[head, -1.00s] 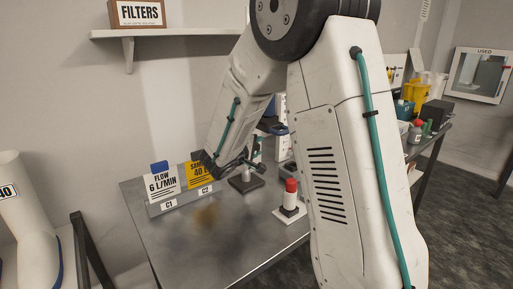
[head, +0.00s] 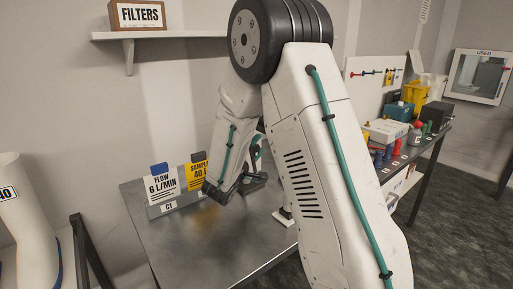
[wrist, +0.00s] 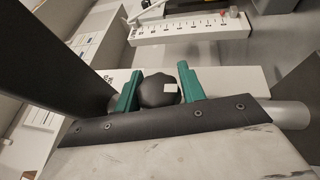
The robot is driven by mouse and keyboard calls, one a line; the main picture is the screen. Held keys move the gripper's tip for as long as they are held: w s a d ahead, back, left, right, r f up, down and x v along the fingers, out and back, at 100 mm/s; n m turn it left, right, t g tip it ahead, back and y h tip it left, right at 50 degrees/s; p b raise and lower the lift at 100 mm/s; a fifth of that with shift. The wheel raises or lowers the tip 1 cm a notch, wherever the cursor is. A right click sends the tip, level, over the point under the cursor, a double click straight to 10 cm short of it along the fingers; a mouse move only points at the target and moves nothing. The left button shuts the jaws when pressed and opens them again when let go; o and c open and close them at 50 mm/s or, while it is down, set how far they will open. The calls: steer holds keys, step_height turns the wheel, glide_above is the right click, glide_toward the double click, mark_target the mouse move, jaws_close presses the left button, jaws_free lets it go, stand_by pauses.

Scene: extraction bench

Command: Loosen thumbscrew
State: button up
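In the wrist view a black round knob with a white mark (wrist: 158,90), which looks like the thumbscrew, sits between the two green fingertips of my gripper (wrist: 160,88). The left fingertip is close against the knob; whether it touches I cannot tell. A narrow gap shows between the knob and the right fingertip, so my gripper is open around it. In the head view my wrist is low over the metal bench (head: 190,245), and my arm hides the knob and the fingertips.
Two cards, a white flow card (head: 162,184) and a yellow sample card (head: 198,174), stand in a holder left of my wrist. A white base (head: 283,217) is partly hidden by my arm. In the wrist view a white scale strip (wrist: 190,28) lies beyond the knob.

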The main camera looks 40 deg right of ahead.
steer(key=shift+o, duration=1.1)
steer(key=v, duration=0.7)
steer(key=shift+a, duration=0.35)
steer(key=shift+s, duration=0.2)
